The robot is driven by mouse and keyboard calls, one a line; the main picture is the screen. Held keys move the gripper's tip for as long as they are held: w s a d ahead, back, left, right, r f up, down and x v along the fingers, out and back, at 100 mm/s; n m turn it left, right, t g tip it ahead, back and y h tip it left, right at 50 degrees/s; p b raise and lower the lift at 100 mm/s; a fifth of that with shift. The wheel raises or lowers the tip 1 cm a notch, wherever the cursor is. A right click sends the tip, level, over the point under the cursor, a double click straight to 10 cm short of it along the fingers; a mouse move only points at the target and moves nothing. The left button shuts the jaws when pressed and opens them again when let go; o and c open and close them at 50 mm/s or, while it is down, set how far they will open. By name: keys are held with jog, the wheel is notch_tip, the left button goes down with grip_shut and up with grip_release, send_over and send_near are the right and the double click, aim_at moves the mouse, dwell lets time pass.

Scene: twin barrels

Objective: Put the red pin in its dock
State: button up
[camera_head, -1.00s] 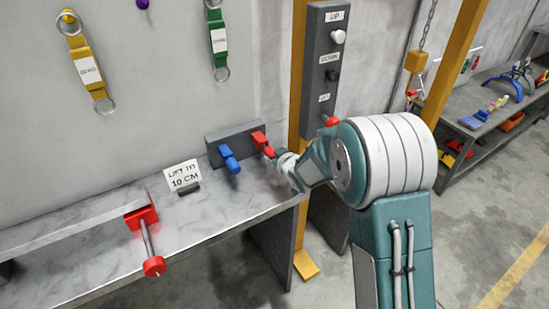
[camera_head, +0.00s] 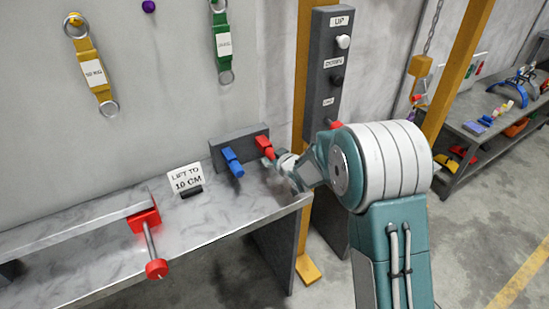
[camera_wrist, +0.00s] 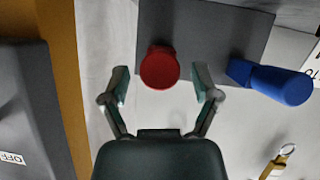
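The red pin (camera_head: 265,147) sits in the right side of the dark grey dock block (camera_head: 221,151) on the bench against the wall. In the wrist view the red pin (camera_wrist: 160,68) shows end-on, against the grey block (camera_wrist: 210,25). My gripper (camera_wrist: 162,84) is open, with one finger on each side of the red pin's end and a visible gap to both. In the head view my gripper (camera_head: 281,173) is just right of and below the pin, partly blurred. How deep the pin sits is hidden.
A blue pin (camera_head: 233,163) sits beside it in the block, also in the wrist view (camera_wrist: 280,84). A "LIFT TO 10 CM" sign (camera_head: 185,178), a red clamp (camera_head: 150,240) and a yellow post (camera_head: 308,225) with a button box (camera_head: 327,75) are near.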

jog(key=shift+s, duration=0.1)
jog(key=v, duration=1.1)
jog(key=shift+s+d, duration=0.2)
jog(key=shift+s, duration=0.1)
jog(key=s+d+r+m+g+h, duration=0.1)
jog(key=s+d+r+m+h, duration=0.45)
jog(key=s+d+r, duration=0.65)
jog(key=s+d+m+g, duration=0.2)
jog(key=s+d+g, duration=0.1)
jog(key=s, duration=1.5)
jog(key=shift+d+g+h, duration=0.2)
jog(key=shift+g+h, duration=0.25)
jog(key=shift+g, duration=0.35)
